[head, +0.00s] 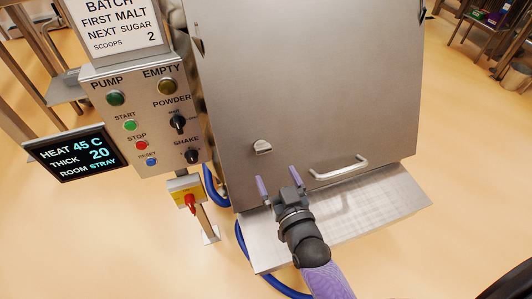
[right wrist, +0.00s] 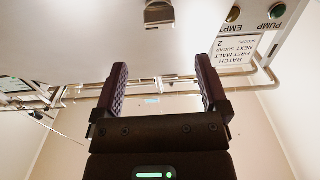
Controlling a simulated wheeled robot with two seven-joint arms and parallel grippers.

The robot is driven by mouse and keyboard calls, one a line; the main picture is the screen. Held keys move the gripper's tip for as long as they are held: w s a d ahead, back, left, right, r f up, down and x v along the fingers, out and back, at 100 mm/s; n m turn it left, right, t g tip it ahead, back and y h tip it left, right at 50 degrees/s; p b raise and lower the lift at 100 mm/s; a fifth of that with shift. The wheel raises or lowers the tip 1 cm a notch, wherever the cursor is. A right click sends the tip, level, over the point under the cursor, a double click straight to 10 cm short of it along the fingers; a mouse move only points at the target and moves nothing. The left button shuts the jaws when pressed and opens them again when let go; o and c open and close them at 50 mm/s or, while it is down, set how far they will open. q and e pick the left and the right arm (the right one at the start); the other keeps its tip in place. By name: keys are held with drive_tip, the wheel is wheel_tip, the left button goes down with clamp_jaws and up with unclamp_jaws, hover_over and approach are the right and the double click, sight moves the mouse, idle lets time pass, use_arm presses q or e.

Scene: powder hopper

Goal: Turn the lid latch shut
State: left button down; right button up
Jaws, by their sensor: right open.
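The hopper's lid (head: 310,80) is a large grey metal plate lying closed, as far as I can see. The lid latch (head: 262,147) is a small metal knob near the lid's lower edge, left of the handle. It also shows at the top of the right wrist view (right wrist: 159,14). My right gripper (head: 279,181) is just below the latch in the head view, its two purple fingers apart and empty. In the right wrist view the open fingers (right wrist: 161,66) point toward the latch without touching it. My left gripper is out of view.
A bar handle (head: 340,168) is right of the latch. A metal ledge (head: 385,205) runs below the lid. The control panel (head: 145,115) stands left, with a display (head: 75,153) and a red switch (head: 190,203). Blue hose (head: 241,240) hangs below. Open floor lies to the right.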

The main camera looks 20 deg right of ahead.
sight(264, 151)
drive_tip(key=w+b, duration=0.1)
drive_tip(key=w, duration=0.6)
drive_tip(key=shift+w+a+b, duration=0.15)
drive_tip(key=shift+w+b, duration=0.15)
drive_tip(key=shift+w, duration=0.05)
clamp_jaws()
